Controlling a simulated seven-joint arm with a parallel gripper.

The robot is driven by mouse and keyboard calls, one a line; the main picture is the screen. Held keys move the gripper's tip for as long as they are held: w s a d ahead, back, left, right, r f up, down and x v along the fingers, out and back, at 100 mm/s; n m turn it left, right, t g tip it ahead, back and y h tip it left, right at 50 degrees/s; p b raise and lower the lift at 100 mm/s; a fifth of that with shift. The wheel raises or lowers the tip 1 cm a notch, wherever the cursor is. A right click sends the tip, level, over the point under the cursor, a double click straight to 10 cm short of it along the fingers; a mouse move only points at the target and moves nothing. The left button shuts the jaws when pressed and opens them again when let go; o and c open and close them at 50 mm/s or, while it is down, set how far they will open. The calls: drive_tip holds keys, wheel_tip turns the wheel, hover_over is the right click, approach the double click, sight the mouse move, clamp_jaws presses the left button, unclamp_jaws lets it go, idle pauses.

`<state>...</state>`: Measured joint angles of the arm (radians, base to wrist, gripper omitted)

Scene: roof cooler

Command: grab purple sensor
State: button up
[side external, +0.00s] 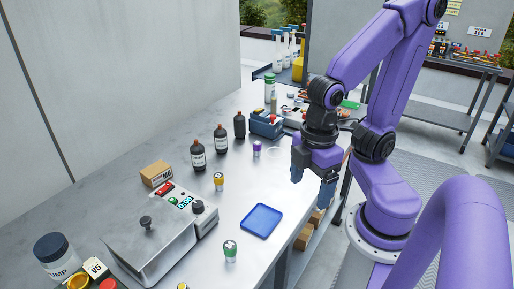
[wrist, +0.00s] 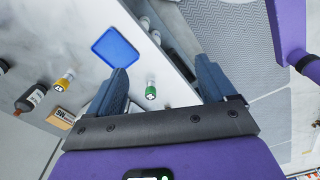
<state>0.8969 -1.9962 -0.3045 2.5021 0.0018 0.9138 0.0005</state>
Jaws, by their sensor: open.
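The purple sensor (side external: 257,148) is a small upright piece with a purple top. It stands on the grey table, left of my gripper and beyond the blue tray in the side view. My gripper (side external: 312,184) is open and empty, pointing down above the table's right edge, apart from the sensor. In the wrist view its two fingers (wrist: 164,78) are spread, with a green-banded sensor (wrist: 151,90) seen between them. I cannot make out the purple sensor clearly in the wrist view.
A yellow sensor (side external: 219,181), a green sensor (side external: 230,250) and a blue tray (side external: 262,220) are on the table. Dark bottles (side external: 197,154) stand left of the purple sensor, and a blue bin (side external: 266,124) behind it. A metal device (side external: 150,235) fills the front left.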

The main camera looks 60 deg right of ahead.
drive_tip(key=c, duration=0.4)
drive_tip(key=w+f+h, duration=0.2)
drive_tip(key=w+h, duration=0.2)
drive_tip(key=w, duration=0.7)
drive_tip(key=n+g+h, duration=0.3)
drive_tip(key=n+h, duration=0.1)
drive_tip(key=h, duration=0.6)
approach(260, 144)
drive_tip(key=shift+m, duration=0.3)
drive_tip(key=x, duration=0.4)
drive_tip(key=w+x, duration=0.1)
drive_tip(key=x, duration=0.1)
drive_tip(key=shift+s+d+f, duration=0.15)
drive_tip(key=shift+d+f, duration=0.1)
drive_tip(key=shift+f, duration=0.2)
drive_tip(key=shift+t, duration=0.4)
drive_tip(key=shift+x, duration=2.75)
